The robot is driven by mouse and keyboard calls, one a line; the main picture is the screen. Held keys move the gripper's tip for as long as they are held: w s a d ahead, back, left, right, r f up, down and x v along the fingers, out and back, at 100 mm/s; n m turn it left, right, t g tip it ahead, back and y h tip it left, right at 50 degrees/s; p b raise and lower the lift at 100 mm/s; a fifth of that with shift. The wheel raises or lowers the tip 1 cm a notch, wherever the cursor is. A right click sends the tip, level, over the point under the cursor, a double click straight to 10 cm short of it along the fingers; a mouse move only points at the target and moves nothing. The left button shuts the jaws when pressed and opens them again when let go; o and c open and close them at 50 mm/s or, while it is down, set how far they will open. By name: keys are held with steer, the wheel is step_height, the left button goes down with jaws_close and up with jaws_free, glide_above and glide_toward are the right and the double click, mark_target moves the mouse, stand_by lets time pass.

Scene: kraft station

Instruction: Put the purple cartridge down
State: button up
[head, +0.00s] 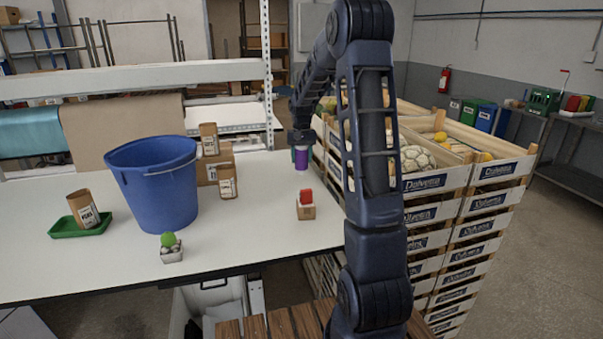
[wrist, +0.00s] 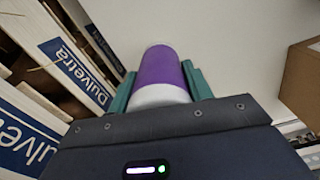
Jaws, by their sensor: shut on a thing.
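The purple cartridge (head: 302,158) is a short cylinder with a purple body. The wrist view shows the purple cartridge (wrist: 161,72) with a white or grey end toward the camera. My gripper (head: 300,152) is shut on it, with one teal finger on each side, as the wrist view also shows for my gripper (wrist: 160,88). The cartridge is at the far right part of the white table (head: 265,225), near its right edge. I cannot tell whether its lower end touches the table top.
Stacked wooden crates (head: 468,205) stand close to the right of the table, beside my arm. A small box with a red item (head: 306,207) sits in front. A blue bucket (head: 155,185), kraft bags (head: 228,182) and a green tray (head: 80,224) stand further left. The table's middle is clear.

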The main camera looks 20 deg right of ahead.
mark_target(302, 171)
steer(key=shift+f, duration=3.45)
steer(key=o, duration=1.1)
steer(key=shift+f, duration=0.1)
